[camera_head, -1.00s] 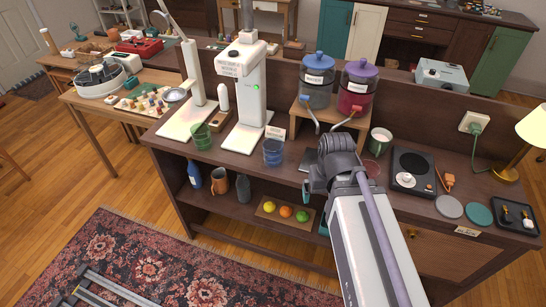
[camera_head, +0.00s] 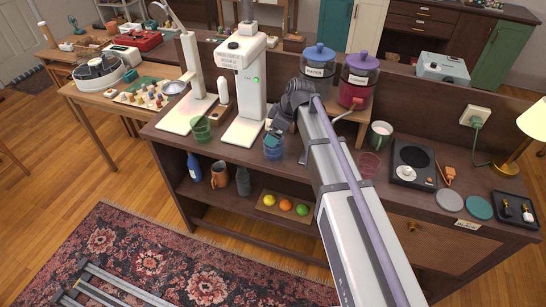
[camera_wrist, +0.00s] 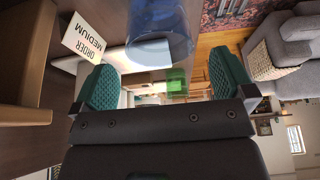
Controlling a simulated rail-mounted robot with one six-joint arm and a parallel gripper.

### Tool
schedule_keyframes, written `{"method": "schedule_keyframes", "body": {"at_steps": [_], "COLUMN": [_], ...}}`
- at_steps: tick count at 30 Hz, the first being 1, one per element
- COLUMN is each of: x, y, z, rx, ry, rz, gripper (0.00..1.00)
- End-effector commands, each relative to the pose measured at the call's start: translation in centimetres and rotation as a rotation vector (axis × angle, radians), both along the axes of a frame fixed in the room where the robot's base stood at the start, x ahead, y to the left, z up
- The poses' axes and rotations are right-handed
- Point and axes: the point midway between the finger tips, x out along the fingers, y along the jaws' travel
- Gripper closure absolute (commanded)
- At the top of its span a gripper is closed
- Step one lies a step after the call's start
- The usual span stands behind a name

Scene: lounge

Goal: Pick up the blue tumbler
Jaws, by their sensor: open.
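The blue tumbler (camera_head: 273,150) stands upright on the dark wooden counter (camera_head: 235,152), in front of the white dispenser. In the wrist view the clear blue tumbler (camera_wrist: 163,35) is at the top middle, ahead of the fingers. My gripper (camera_head: 272,136) is beside and partly over the tumbler in the head view and hides part of its upper side. In the wrist view my gripper's two teal padded fingers (camera_wrist: 165,84) are wide apart with nothing held between them. I cannot tell whether a finger touches the tumbler.
A green tumbler (camera_head: 202,129) stands to the left, and also shows in the wrist view (camera_wrist: 177,81). The white dispenser (camera_head: 243,90) is close behind. A card reading "ORDER MEDIUM" (camera_wrist: 84,38) stands nearby. Drink jars (camera_head: 318,63) sit to the right on a wooden stand.

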Motion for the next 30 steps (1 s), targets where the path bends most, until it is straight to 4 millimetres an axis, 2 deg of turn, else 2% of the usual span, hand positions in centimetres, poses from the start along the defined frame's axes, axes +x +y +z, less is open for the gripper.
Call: {"method": "schedule_keyframes", "body": {"at_steps": [1,5,7,12,14,21,30], "x": [0.1,0.1,0.2,0.5,0.7,0.8,0.8], "y": [0.2,0.3,0.5,1.2,1.6,1.8,1.8], "z": [-1.2,-1.0,-1.7,-5.2,-6.0,-5.7,-5.7], "rx": [0.000,0.000,0.000,0.000,0.000,0.000,-0.001], "ry": [0.000,0.000,0.000,0.000,0.000,0.000,0.001], "rz": [0.001,0.000,0.000,-0.001,-0.001,-0.002,-0.002], "gripper": [0.00,0.00,0.00,0.00,0.00,0.00,0.28]}}
